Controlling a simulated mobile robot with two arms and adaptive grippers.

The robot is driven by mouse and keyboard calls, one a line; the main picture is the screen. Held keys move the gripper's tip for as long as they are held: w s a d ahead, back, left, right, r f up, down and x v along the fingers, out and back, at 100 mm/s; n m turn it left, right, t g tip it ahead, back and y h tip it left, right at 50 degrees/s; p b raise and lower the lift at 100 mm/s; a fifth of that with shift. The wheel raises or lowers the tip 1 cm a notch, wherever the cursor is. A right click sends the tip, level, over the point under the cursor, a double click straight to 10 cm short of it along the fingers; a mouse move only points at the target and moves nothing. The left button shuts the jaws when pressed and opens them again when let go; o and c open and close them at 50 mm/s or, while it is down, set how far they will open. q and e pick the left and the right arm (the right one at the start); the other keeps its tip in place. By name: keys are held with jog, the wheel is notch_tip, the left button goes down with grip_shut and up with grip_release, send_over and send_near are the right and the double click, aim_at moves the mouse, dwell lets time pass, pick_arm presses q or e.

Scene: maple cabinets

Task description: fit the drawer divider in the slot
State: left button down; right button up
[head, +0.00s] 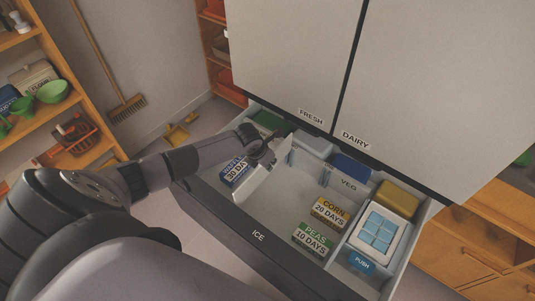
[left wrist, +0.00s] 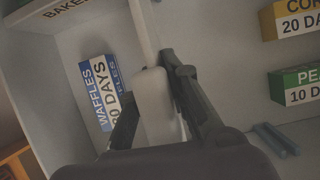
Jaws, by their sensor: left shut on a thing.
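My left gripper (head: 262,150) is inside the open freezer drawer, at its left part. It is shut on the white drawer divider (head: 255,184), a thin panel that stands about upright across the drawer, right of the waffles box (head: 236,171). In the left wrist view the divider (left wrist: 152,100) shows between the fingers of the left gripper (left wrist: 150,108). I cannot tell whether its ends sit in a slot; the gripper partly hides its far end. My right gripper is not in view.
The corn box (head: 330,212) and peas box (head: 312,240) stand in the right half of the drawer. An ice tray (head: 378,232) lies at the right end. The drawer floor (head: 272,212) between is clear. Fridge doors (head: 300,60) hang above the drawer's back.

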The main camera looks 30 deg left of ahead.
aim_at(258, 169)
pick_arm(q)
jog(key=shift+f+b, duration=3.8)
jog(key=shift+f, duration=0.8)
jog(key=shift+f+b, duration=0.3)
jog(key=c, duration=1.7)
grip_release()
jog(key=shift+o, duration=1.3)
jog(key=v, duration=1.2)
